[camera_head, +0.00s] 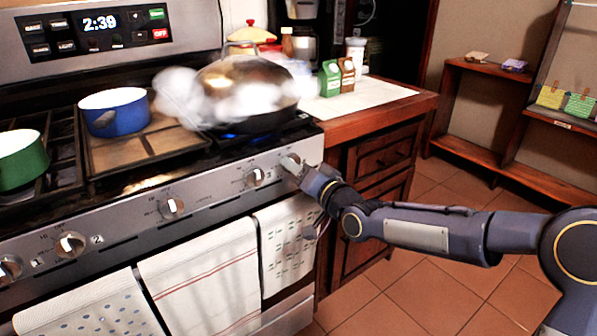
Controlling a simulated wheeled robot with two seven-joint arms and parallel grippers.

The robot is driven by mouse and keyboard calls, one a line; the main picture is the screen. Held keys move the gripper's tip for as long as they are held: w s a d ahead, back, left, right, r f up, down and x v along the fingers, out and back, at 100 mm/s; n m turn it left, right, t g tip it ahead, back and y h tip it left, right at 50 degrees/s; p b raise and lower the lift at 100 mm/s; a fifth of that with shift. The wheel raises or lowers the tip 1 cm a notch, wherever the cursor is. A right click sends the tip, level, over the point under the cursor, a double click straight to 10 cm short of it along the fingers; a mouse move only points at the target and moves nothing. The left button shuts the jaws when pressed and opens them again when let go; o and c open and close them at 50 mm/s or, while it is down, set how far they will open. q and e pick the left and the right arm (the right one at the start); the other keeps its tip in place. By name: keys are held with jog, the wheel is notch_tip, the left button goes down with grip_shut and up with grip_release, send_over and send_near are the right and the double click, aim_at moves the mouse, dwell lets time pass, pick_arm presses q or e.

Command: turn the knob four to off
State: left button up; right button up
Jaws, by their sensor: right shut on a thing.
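The stove's front panel (120,215) carries a row of silver knobs. The far-right knob (289,159) is at the panel's right end, and my right gripper (298,168) is shut on it. The gripper partly hides this knob, so its exact setting cannot be read. My left gripper is not in view.
A neighbouring knob (255,176) sits close left of the gripper. Towels (205,280) hang below the panel. A blue pot (115,112) and a green pot (22,160) stand on the stove. A wooden counter (385,110) adjoins on the right; open tiled floor lies beyond.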

jog(key=m+b, duration=0.1)
jog(key=m, duration=0.2)
jog(key=shift+d+m, duration=0.1)
jog(key=shift+m, duration=0.2)
jog(key=shift+m+b, duration=0.45)
jog(key=shift+m, duration=0.95)
jog(key=o, duration=1)
jog(key=shift+c, duration=0.2)
